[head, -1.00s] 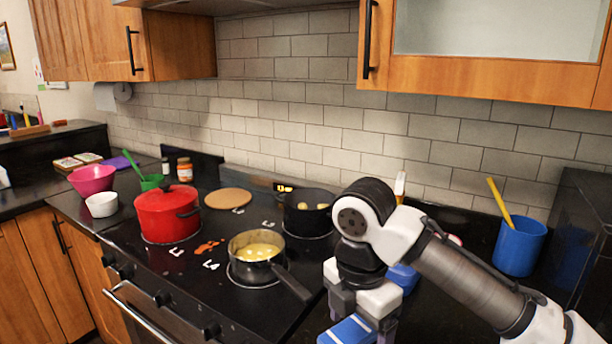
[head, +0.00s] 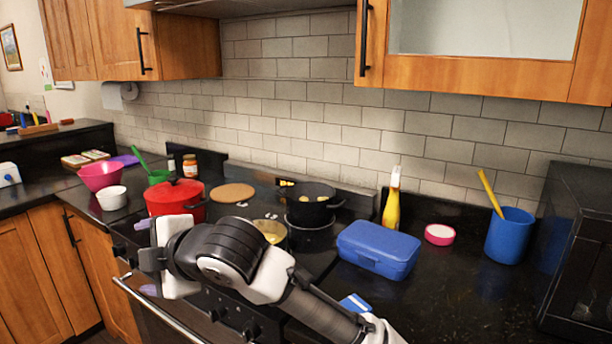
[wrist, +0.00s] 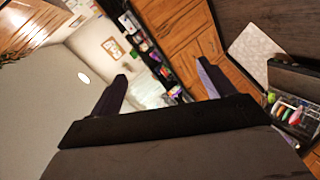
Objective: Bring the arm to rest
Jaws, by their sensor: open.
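My gripper (head: 145,257) is in front of the stove in the head view, turned to point left. Its two fingertips show as small purplish ends, spread apart. In the wrist view my gripper (wrist: 162,78) is open with nothing between its dark fingers. That view looks out across the room, tilted, with cabinets and a far wall. My arm reaches in from the bottom edge of the head view and hides part of the stove front and most of the pan with yellow contents (head: 271,230).
The stove holds a red pot (head: 175,198) and a black pot (head: 311,205). A blue box (head: 378,249), a yellow bottle (head: 392,209), a pink-rimmed dish (head: 439,234) and a blue cup (head: 509,236) stand on the right counter.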

